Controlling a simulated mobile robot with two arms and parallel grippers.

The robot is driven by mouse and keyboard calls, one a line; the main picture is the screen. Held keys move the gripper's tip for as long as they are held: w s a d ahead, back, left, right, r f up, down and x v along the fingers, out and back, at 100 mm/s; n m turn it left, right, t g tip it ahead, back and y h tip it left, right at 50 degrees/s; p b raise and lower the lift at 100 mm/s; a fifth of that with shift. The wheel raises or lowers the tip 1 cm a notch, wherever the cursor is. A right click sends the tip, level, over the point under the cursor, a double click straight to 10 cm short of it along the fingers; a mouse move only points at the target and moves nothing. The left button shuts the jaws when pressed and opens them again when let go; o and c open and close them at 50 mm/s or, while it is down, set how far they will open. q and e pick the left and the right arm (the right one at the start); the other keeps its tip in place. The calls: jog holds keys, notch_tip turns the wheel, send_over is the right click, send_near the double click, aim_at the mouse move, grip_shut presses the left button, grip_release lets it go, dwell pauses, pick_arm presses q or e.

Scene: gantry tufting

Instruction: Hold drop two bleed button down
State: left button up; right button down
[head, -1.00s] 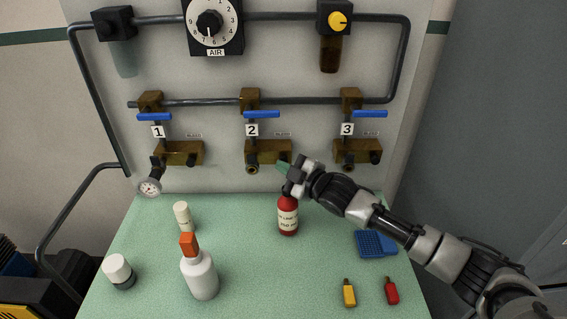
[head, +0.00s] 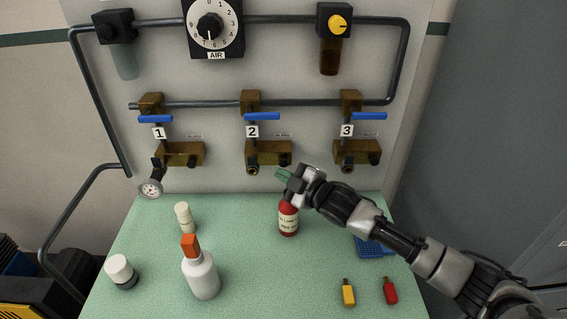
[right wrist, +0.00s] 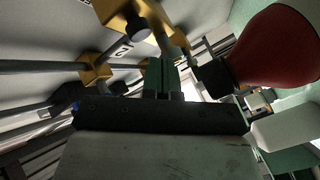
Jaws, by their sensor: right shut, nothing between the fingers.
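The drop two brass block (head: 262,149) is on the panel beside the "2" label (head: 252,131), under a blue lever (head: 262,116). Its dark bleed button (head: 285,159) is at the block's right end. My right gripper (head: 282,174) is shut and empty, its green fingertips just below the button and apart from it in the head view. In the right wrist view the shut fingers (right wrist: 158,76) point toward a brass block (right wrist: 108,10) with a dark round button (right wrist: 138,28). Contact cannot be told there. My left gripper is in neither view.
A red bottle (head: 288,220) stands close below my right gripper; it looms at the right in the wrist view (right wrist: 275,45). Drop one (head: 180,154) and drop three (head: 352,152) flank drop two. A white bottle with an orange cap (head: 200,275) stands on the green bench.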

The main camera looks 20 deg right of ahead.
jog(key=s, duration=0.2)
jog(key=s+a+p, duration=0.1)
jog(key=s, duration=0.1)
jog(key=shift+s+a+r+p, duration=0.1)
jog(key=shift+s+p, duration=0.05)
jog(key=shift+p, duration=0.15)
